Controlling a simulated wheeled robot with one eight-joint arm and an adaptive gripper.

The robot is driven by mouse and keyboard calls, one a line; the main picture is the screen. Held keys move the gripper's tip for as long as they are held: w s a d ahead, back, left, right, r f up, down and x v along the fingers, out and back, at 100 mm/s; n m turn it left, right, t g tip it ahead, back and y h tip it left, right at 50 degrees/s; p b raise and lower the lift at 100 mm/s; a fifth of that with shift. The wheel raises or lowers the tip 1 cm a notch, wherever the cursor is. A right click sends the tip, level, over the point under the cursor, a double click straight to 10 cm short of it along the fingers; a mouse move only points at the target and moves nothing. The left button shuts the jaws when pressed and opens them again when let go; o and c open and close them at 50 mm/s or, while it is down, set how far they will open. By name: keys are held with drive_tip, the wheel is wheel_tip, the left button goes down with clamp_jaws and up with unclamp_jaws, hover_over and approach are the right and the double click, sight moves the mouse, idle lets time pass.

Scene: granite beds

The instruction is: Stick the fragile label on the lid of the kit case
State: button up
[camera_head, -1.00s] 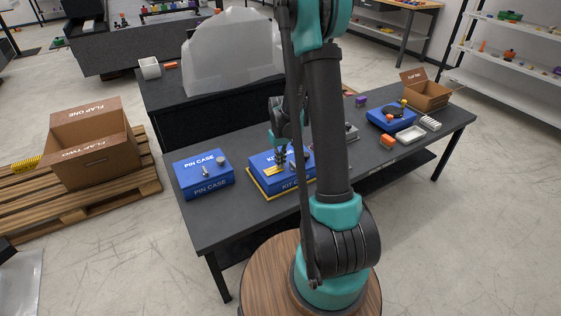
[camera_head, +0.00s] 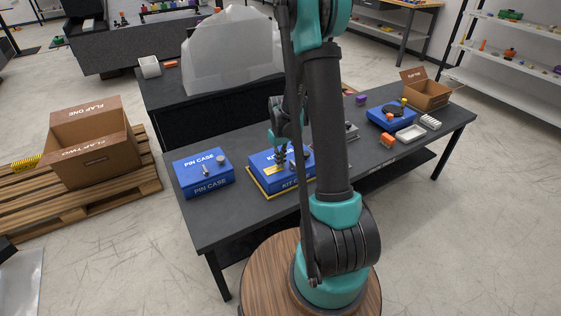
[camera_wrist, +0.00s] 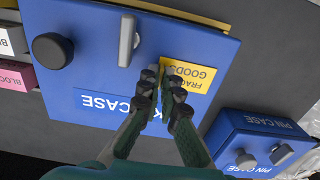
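The blue kit case (camera_wrist: 85,70) lies shut on the dark table, with a grey latch bar and a dark round knob on its lid; it also shows in the head view (camera_head: 262,172). The yellow fragile label (camera_wrist: 195,76) is at the lid, flat or nearly flat to it; whether it touches all over I cannot tell. My gripper (camera_wrist: 163,72) is over the lid, its fingertips close together on the label's left end in the wrist view, hiding part of its print. In the head view my gripper (camera_head: 281,158) points down over the case.
A blue pin case (camera_head: 205,176) stands left of the kit case, with knobs on top. A yellow-edged base (camera_head: 262,190) is under the kit case. White and pink blocks (camera_wrist: 14,75) lie beside it. Another blue case (camera_head: 391,120) and trays are farther right.

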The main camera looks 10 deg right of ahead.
drive_tip(key=o, duration=0.5)
drive_tip(key=shift+o, duration=0.2)
wheel_tip(320, 180, up, 12)
idle(0.4)
drive_tip(key=s+m+t, duration=0.3)
drive_tip(key=s+t, duration=0.1)
drive_tip(key=s, duration=1.9)
drive_tip(key=shift+d+f+m, duration=0.3)
drive_tip(key=shift+d, duration=0.15)
